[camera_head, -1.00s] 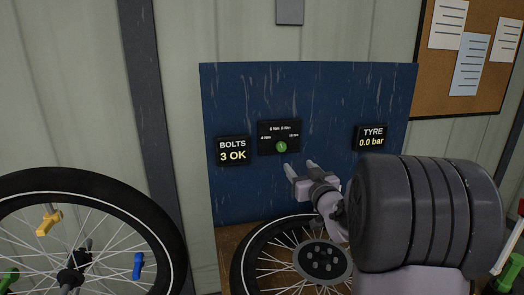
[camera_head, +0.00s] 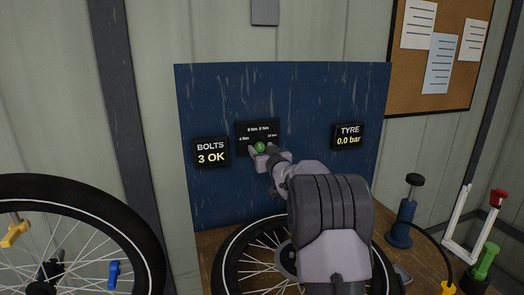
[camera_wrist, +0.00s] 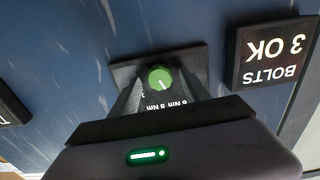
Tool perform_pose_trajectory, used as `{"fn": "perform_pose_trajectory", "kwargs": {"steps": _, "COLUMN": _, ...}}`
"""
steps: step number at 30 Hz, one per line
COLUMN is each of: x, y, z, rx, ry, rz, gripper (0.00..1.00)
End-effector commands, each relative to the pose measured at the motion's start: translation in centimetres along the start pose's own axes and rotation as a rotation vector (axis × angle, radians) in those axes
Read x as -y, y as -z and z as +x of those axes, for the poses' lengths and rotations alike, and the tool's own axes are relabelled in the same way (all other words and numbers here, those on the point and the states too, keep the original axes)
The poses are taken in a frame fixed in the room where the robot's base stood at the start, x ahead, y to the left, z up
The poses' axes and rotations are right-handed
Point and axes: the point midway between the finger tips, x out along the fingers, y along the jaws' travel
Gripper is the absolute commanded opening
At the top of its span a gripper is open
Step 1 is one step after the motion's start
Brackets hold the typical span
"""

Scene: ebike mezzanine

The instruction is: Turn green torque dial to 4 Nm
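The green torque dial (camera_head: 260,147) sits on a small black panel (camera_head: 244,127) with Nm labels, on the blue board. It also shows in the wrist view (camera_wrist: 160,77), where the picture is upside down. Its pale mark there points down and slightly right, toward the 6 Nm side. In the head view the 4 Nm label (camera_head: 244,138) is at the dial's upper left. My gripper (camera_head: 261,152) is at the dial. In the wrist view its fingers (camera_wrist: 161,90) stand apart on either side of the dial, with gaps visible. Contact with the panel cannot be told.
A BOLTS display (camera_head: 211,152) reading 3 OK is left of the panel, and a TYRE display (camera_head: 348,136) reading 0.0 bar is to the right. A wheel (camera_head: 225,262) lies below my arm. A blue pump (camera_head: 401,232) and a green-handled tool (camera_head: 486,260) stand at right.

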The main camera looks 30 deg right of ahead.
Motion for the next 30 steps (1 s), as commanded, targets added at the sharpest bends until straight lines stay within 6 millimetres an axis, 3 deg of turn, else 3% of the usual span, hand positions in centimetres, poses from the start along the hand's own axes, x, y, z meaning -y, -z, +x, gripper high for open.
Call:
{"fn": "perform_pose_trajectory", "kwargs": {"steps": 1, "x": -0.01, "y": 0.0, "z": -0.01, "rx": 0.0, "ry": 0.0, "rz": 0.0, "gripper": 0.47}}
{"fn": "perform_pose_trajectory", "kwargs": {"steps": 8, "x": -0.01, "y": 0.0, "z": -0.03, "rx": 0.0, "ry": 0.0, "rz": 0.0, "gripper": 0.02}}
{"fn": "perform_pose_trajectory", "kwargs": {"steps": 9, "x": -0.02, "y": 0.0, "z": -0.03, "rx": 0.0, "ry": 0.0, "rz": 0.0, "gripper": 0.0}}
{"fn": "perform_pose_trajectory", "kwargs": {"steps": 20, "x": 0.04, "y": -0.22, "z": -0.02, "rx": 0.0, "ry": 0.001, "rz": -0.077, "gripper": 0.0}}
{"fn": "perform_pose_trajectory", "kwargs": {"steps": 30, "x": 0.12, "y": -0.29, "z": -0.02, "rx": -0.001, "ry": 0.001, "rz": -0.335, "gripper": 0.0}}
